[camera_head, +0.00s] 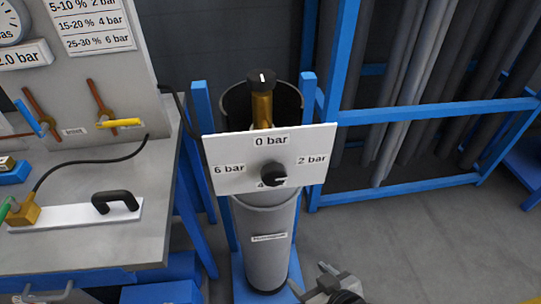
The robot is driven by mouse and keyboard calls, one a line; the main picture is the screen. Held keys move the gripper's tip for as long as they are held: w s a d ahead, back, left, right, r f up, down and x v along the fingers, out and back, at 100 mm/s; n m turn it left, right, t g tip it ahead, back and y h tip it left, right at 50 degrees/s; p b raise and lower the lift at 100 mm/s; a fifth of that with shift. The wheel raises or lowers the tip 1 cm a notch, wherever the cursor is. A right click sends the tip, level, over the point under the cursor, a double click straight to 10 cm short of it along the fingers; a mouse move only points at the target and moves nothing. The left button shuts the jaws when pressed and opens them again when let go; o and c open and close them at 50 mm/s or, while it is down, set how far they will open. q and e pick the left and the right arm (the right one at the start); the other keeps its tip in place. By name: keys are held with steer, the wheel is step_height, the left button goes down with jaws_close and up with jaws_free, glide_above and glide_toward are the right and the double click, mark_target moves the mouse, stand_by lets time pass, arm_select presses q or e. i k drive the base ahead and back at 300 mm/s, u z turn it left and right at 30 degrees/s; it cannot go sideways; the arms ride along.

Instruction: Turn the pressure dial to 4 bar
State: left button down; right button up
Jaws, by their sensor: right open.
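The pressure dial is a black knob (272,175) on a white plate (222,150) in front of a grey cylinder (265,225). The plate reads 0 bar at the top, 2 bar at the right and 6 bar at the left. The knob partly covers the label 4 below it. A pale mark shows at the knob's lower right, but its exact pointing is too small to tell. My right gripper (312,280) is open at the bottom edge, below and right of the plate, apart from the dial. My left gripper is not in view.
A second black knob (262,80) tops a brass stem behind the plate. A workbench (140,215) with a black-handled white block (75,215) stands left. A blue rack (430,110) with grey pipes stands right. The floor (430,240) at right is clear.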

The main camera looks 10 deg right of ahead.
mark_target(272, 174)
steer(key=u, duration=0.35)
steer(key=k, duration=0.8)
steer(key=u, duration=0.5)
